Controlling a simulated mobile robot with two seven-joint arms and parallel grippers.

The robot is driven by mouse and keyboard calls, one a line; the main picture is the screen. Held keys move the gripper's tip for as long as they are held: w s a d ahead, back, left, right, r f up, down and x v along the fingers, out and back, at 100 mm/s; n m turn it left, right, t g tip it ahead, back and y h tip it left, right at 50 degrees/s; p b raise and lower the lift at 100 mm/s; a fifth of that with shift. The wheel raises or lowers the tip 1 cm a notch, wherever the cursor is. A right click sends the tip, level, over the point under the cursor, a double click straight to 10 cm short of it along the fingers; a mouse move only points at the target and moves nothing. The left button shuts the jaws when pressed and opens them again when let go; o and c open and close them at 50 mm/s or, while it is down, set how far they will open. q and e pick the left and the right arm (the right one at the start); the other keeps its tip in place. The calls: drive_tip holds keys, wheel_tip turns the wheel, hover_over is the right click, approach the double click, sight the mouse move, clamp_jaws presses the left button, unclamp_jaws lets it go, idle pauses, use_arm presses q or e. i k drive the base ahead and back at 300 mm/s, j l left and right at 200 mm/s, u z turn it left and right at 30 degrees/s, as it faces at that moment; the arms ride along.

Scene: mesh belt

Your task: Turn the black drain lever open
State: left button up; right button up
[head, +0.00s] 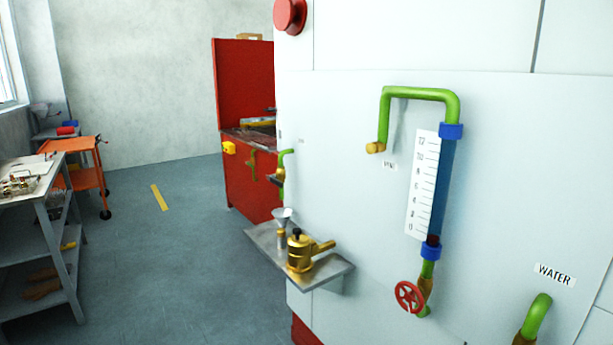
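I cannot clearly make out a black drain lever. A small dark handle-like part (274,180) shows beside a short green pipe (284,163) at the left edge of the white panel; it is too small to identify. A brass fitting (299,254) with a black top and a brass side arm stands on a small grey shelf. A sight gauge tube (442,190) has blue collars, green pipes and a white scale (423,185). A red handwheel (409,297) is below it. Neither of my grippers is in view.
The grey shelf (335,268) juts out from the white panel (350,60). A second green pipe (537,312) is under the WATER label (555,275). A red cabinet (243,90), orange cart (80,145) and grey workbench (50,240) stand left. The floor between is clear.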

sight(271, 178)
drive_tip(key=i+j+z, duration=0.45)
drive_tip(key=i+j, duration=0.25)
drive_tip(key=i, duration=0.15)
drive_tip(key=i+j+z, duration=0.2)
drive_tip(key=i+j, duration=0.2)
drive_tip(key=j, duration=0.25)
drive_tip(key=i+j, duration=0.15)
drive_tip(key=j, duration=0.15)
drive_tip(key=i+j+z, duration=0.15)
drive_tip(key=j, duration=0.2)
drive_tip(key=i+j+z, duration=0.1)
drive_tip(key=j, duration=0.25)
drive_tip(key=i, duration=0.1)
